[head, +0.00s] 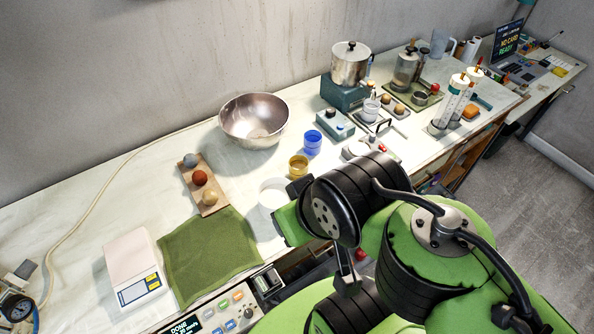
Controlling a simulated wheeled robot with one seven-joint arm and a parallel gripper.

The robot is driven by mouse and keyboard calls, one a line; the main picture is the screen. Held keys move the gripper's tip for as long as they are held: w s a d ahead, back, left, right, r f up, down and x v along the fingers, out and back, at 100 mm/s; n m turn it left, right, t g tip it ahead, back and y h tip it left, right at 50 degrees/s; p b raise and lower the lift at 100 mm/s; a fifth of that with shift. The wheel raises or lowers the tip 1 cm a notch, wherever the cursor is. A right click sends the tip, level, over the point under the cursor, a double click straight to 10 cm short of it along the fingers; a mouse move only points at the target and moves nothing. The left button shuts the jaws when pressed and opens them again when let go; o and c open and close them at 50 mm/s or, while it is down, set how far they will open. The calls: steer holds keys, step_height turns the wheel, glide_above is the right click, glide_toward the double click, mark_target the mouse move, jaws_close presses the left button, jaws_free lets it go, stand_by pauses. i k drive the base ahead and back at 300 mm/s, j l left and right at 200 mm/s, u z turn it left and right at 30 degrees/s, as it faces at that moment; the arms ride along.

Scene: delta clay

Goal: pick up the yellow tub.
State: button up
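A small yellow tub (298,166) stands upright on the long white bench, near the bench's front edge and just left of the top of my green arm. A blue tub (312,142) of similar size stands close behind it and a little to the right. A white round container (272,193) stands in front and to the left of the yellow tub, partly behind my arm. My arm fills the lower right. My gripper cannot be made out; the fingertips do not show, and nothing is seen touching the yellow tub.
A metal bowl (254,120) stands behind and left of the tubs. A wooden board (203,184) with balls, a green cloth (210,255) and a white scale (137,270) lie to the left. A pot (350,64) and crowded lab items stand to the right.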

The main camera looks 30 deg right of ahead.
mark_target(298, 165)
steer(key=l+u, duration=0.45)
steer(key=k+l+u, duration=0.2)
steer(key=l+u, duration=0.25)
steer(key=k+l+u, duration=0.2)
steer(key=u, duration=0.25)
steer(key=k+l+u, duration=0.25)
steer(key=u, duration=0.2)
steer(key=l, duration=0.1)
